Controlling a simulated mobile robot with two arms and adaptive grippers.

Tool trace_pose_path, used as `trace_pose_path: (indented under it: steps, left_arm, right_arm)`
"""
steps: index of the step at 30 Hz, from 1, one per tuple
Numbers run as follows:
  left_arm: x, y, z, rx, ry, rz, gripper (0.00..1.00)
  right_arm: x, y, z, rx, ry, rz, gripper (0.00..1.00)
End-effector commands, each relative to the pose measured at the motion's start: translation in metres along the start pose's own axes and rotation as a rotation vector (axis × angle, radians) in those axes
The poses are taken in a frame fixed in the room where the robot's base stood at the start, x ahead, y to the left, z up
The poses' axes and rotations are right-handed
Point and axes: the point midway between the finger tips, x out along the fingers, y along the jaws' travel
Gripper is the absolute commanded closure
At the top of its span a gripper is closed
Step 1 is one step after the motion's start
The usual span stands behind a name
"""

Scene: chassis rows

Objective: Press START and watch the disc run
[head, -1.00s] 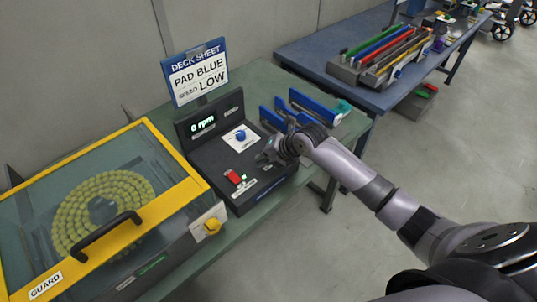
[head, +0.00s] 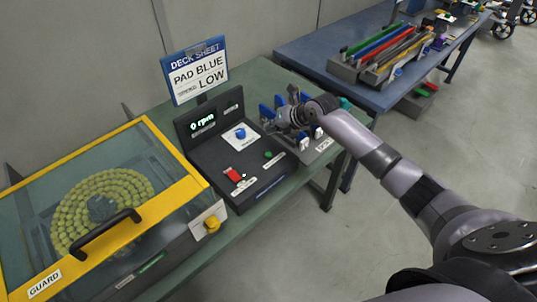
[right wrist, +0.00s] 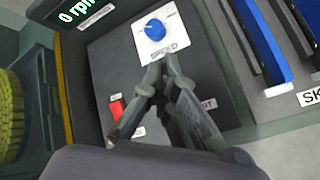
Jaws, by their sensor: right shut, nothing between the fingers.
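The black control panel (head: 262,188) stands on the green bench, its display (head: 203,124) reading 0 rpm. A round green button (head: 268,154) sits on its right side, beside a partly hidden label. A red switch (head: 234,173) and a blue speed knob (head: 240,133) are also on the panel; both show in the right wrist view, the switch (right wrist: 117,108) left of the fingers. The yellow-green disc (head: 105,205) lies under the clear, closed guard (head: 160,130). My right gripper (head: 290,112) is shut and empty, above the panel's right side. My left gripper is out of view.
A sign (head: 196,72) reads PAD BLUE, LOW. Blue pads on a rack (head: 322,146) stand right of the panel, close to my right gripper. A yellow knob (head: 212,224) is on the guard's front. A blue table (head: 310,50) with coloured bars stands behind.

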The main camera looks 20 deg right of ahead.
Motion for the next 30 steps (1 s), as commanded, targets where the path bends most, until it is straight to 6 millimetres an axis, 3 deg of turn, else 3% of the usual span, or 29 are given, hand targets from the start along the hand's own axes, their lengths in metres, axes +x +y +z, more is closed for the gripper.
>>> trace_pose_path:
  steps: [12, 16, 30]
  left_arm:
    - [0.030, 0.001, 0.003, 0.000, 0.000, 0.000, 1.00]
    - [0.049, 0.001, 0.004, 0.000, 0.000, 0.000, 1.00]
    - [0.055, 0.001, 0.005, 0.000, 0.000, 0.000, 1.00]
  right_arm:
    - [0.040, -0.029, -0.030, 0.003, 0.001, 0.000, 1.00]
    - [0.052, -0.038, -0.038, -0.001, -0.001, 0.000, 1.00]
    - [0.056, -0.041, -0.041, 0.000, 0.000, 0.000, 1.00]
